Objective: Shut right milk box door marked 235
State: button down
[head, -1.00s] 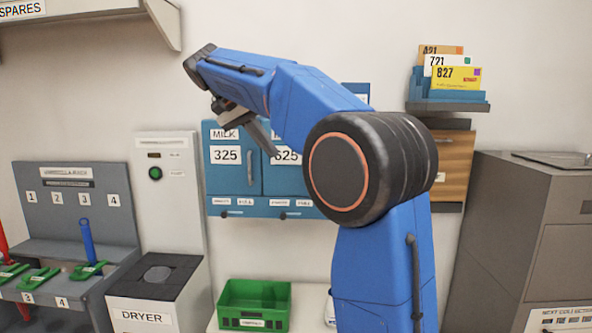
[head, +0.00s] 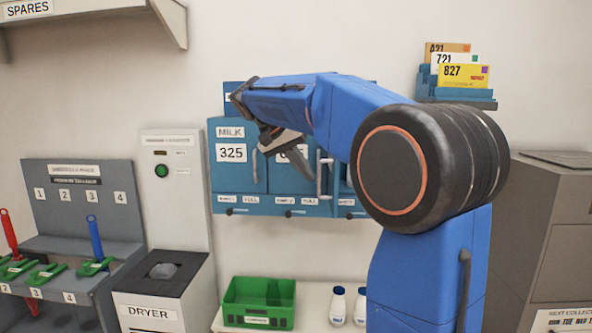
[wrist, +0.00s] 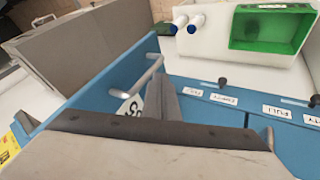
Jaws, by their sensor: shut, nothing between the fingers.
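The blue milk box cabinet (head: 228,190) hangs on the wall, with doors marked 325 (head: 231,153) and, partly covered by my gripper, 625. The right part of the cabinet is hidden behind my arm in the head view. In the wrist view a blue door (wrist: 100,88) stands out from the cabinet, with a pale bar handle (wrist: 141,80) and a white label (wrist: 127,108) only partly readable. My gripper (head: 300,166) is shut and empty, in front of the 625 door in the head view. In the wrist view its fingers (wrist: 172,88) are close beside the handle; contact cannot be told.
A green crate (head: 258,298) and white bottles (head: 338,305) stand below the cabinet. The dryer (head: 160,285) and umbrella rack (head: 85,210) are at left. A grey cabinet (head: 555,190) is at right, and a letter holder (head: 455,92) hangs above.

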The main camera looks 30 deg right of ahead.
jog(key=shift+s+d, duration=0.2)
jog(key=shift+s, duration=0.05)
dwell(0.3)
jog(key=s+d+n+t+y, duration=0.1)
jog(key=s+d+n+t, duration=0.3)
jog(key=s+d+n, duration=0.4)
jog(key=w+d+n+t+y, duration=0.2)
jog(key=d+n, duration=0.3)
jog(key=d, duration=1.3)
jog(key=shift+w+d+r+t+y, duration=0.15)
jog(key=shift+w+d+t+y, duration=0.15)
jog(key=shift+t+y, duration=0.25)
